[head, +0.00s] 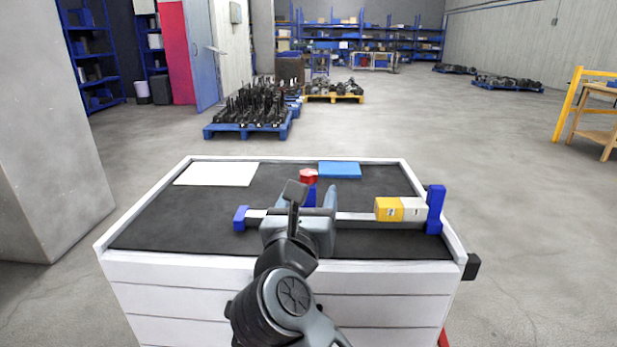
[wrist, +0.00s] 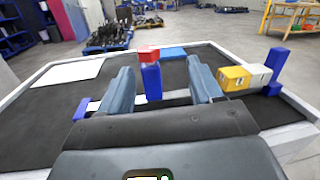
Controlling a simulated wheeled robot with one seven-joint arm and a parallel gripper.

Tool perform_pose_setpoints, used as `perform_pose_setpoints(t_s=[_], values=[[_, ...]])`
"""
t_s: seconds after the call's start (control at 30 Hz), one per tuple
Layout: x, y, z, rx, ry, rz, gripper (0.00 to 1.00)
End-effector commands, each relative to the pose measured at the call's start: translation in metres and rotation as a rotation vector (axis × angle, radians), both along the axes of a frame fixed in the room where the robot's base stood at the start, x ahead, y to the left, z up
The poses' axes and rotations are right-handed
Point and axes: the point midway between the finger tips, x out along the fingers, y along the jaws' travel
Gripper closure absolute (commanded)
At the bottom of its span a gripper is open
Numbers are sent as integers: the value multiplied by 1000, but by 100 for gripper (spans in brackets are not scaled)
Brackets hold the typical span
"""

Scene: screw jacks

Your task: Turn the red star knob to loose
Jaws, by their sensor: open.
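The red star knob (head: 308,176) sits on top of a blue post near the middle of the bench. In the wrist view the knob (wrist: 148,51) shows on its blue post (wrist: 151,82) between my two fingers, a little beyond their tips. My gripper (head: 319,196) is open and empty, and its fingers (wrist: 162,75) point toward the post from either side. I cannot tell whether they touch the post.
The grey bar (head: 358,216) runs across the bench between a small blue block (head: 240,218) and a taller blue upright (head: 435,208). A yellow block (head: 389,209) and a white block (head: 414,209) sit by the upright. A white sheet (head: 216,174) and blue plate (head: 340,170) lie at the back.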

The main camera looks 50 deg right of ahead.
Motion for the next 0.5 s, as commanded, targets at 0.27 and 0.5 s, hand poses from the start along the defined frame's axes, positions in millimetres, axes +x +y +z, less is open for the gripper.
perform_pose_setpoints(t_s=[0.27, 0.5], values=[[25, -8, 4, 104, -70, 26, 35], [41, -36, 4, 102, -69, 24, 35]])
